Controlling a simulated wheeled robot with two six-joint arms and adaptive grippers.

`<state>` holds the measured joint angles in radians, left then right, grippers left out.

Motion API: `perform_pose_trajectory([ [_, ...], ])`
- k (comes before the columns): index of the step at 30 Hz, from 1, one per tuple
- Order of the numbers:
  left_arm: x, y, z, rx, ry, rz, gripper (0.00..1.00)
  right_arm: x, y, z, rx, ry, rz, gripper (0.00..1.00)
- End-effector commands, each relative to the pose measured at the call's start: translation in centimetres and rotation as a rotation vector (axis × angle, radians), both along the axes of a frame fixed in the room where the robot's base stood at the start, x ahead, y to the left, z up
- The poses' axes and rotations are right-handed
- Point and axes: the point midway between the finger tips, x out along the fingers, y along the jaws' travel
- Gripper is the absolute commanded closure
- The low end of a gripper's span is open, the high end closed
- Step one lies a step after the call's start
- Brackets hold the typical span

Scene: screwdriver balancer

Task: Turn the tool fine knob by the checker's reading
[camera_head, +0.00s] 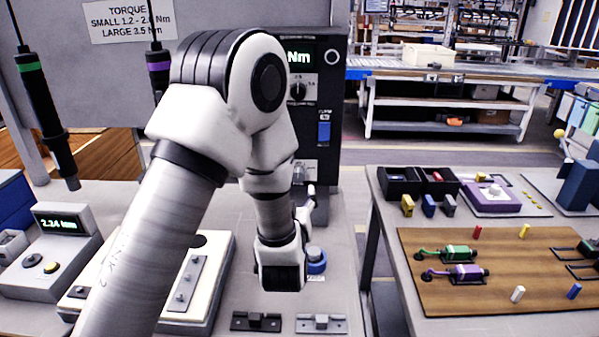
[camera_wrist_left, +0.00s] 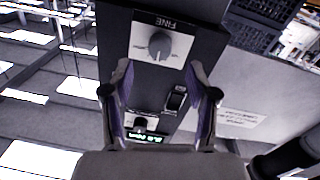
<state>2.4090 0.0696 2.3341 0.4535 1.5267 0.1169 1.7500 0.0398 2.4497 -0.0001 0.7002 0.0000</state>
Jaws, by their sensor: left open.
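The grey fine knob (camera_wrist_left: 157,46) sits on a white plate marked FINE on the dark control column, upside down in the left wrist view. My left gripper (camera_wrist_left: 159,68) is open, its two purple-lined fingers apart on either side below the knob, with nothing between them. In the head view my left arm hides the column's lower front, and the gripper (camera_head: 305,198) shows only partly. The checker (camera_head: 60,225), a grey box at the left, reads about 2.24 Nm. The column (camera_head: 327,75) has a lit Nm display, partly hidden. My right gripper is not in view.
Green-banded (camera_head: 40,100) and purple-banded (camera_head: 158,68) screwdrivers hang at the left. A blue rocker switch (camera_head: 323,131) is on the column. A white plate with grey strips (camera_head: 205,275) lies on the bench. A separate table (camera_head: 385,190) with trays stands at the right.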

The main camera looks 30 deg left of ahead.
Motion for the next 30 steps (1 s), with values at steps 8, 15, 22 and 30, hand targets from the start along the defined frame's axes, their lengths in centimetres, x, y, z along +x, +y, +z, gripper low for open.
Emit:
perform_pose_trajectory([
  [8, 4.6, 2.6, 0.2, -0.001, -0.003, 0.001, 0.41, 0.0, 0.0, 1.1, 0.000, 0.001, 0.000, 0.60],
  [15, 5.8, 3.2, 0.0, 0.000, 0.000, 0.000, 0.41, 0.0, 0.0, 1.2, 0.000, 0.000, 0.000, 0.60],
  [22, 5.8, 3.2, 0.0, 0.000, 0.000, 0.000, 0.80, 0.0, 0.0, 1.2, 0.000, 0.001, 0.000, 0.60],
  [30, 5.7, 3.2, 0.0, -0.003, -0.001, 0.000, 1.00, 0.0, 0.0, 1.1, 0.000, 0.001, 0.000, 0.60],
])
